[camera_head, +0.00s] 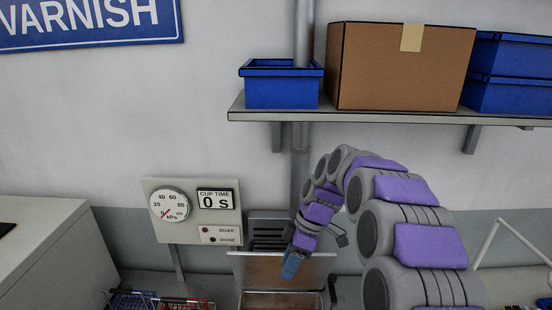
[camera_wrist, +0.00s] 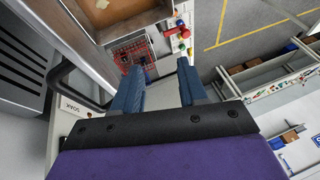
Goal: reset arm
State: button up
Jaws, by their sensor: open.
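My gripper (camera_head: 291,266) hangs at the end of my purple and grey arm, low in the middle of the head view. Past the fingers lie a brown-bottomed tray (camera_wrist: 128,14) and a red wire basket (camera_wrist: 135,50). The arm hides part of the wall and the area to the right of the panel.
A gauge panel (camera_head: 190,210) reading 0 S stands left of my gripper. A grey shelf (camera_head: 390,118) above carries a cardboard box (camera_head: 395,70) and blue bins (camera_head: 282,88). A dark curved handle (camera_wrist: 62,78) is close to the left finger in the wrist view.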

jog(key=s+d+f+m+h+b, duration=0.1)
jog(key=s+d+f+m+b, duration=0.2)
jog(key=s, duration=0.8)
jog(key=s+d+f+m+h+b, duration=0.2)
jog(key=s+f+m+b, duration=0.6)
jog(key=s, duration=0.4)
jog(key=s+d+f+m+h+b, duration=0.1)
jog(key=s+d+f+m+b, duration=0.3)
jog(key=s, duration=0.8)
notch_tip(320, 180, down, 3)
jog(key=m+b, duration=0.1)
jog(key=b, duration=0.1)
jog(key=shift+d+m+b, duration=0.3)
jog(key=shift+d, duration=0.1)
